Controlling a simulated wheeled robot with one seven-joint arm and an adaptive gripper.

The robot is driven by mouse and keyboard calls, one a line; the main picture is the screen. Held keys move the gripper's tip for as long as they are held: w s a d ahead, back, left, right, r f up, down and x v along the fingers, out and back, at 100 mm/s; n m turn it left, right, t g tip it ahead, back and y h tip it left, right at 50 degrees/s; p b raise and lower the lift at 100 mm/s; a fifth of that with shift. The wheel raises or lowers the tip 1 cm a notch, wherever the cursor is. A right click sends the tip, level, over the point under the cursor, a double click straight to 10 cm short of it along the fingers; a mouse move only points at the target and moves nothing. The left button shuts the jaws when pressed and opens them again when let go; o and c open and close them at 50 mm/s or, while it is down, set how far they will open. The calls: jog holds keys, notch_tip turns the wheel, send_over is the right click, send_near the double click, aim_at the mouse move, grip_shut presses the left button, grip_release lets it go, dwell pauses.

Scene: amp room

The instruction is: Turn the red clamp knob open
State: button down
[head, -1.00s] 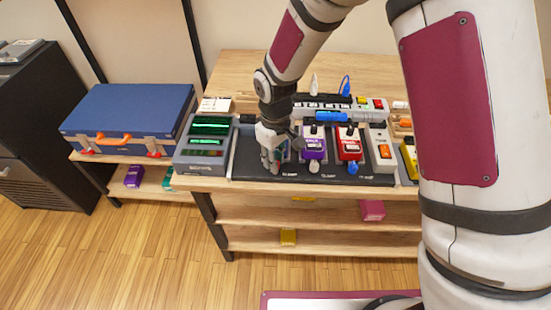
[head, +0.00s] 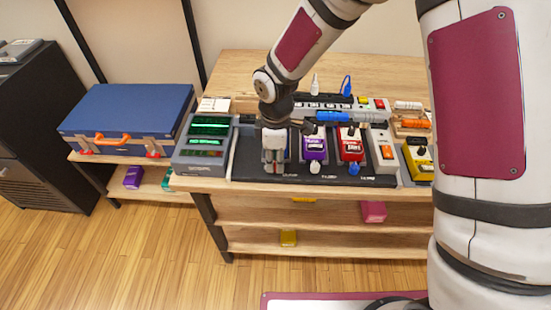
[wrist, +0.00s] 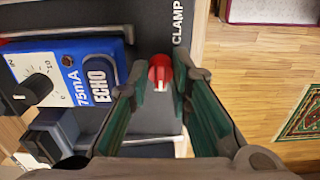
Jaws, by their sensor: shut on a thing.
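The red clamp knob (wrist: 160,72) sits on the dark pedalboard (wrist: 150,30), just below the printed word CLAMP in the wrist view. A pale pointer line on the knob runs toward the bottom of that picture. My gripper (wrist: 160,78) has its two green-lined fingertips on either side of the knob, shut on it. In the head view my gripper (head: 274,168) points down at the front left of the pedalboard and hides the knob.
A blue ECHO pedal (wrist: 65,75) lies close left of my fingers in the wrist view. Purple (head: 314,148) and red (head: 350,147) pedals stand to the right, and a grey rack unit (head: 203,143) to the left. Open floor (wrist: 255,80) lies beyond the board's edge.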

jog(key=shift+s, duration=0.1)
dwell(0.4)
jog(key=c, duration=1.4)
grip_release()
jog(key=shift+c, duration=0.2)
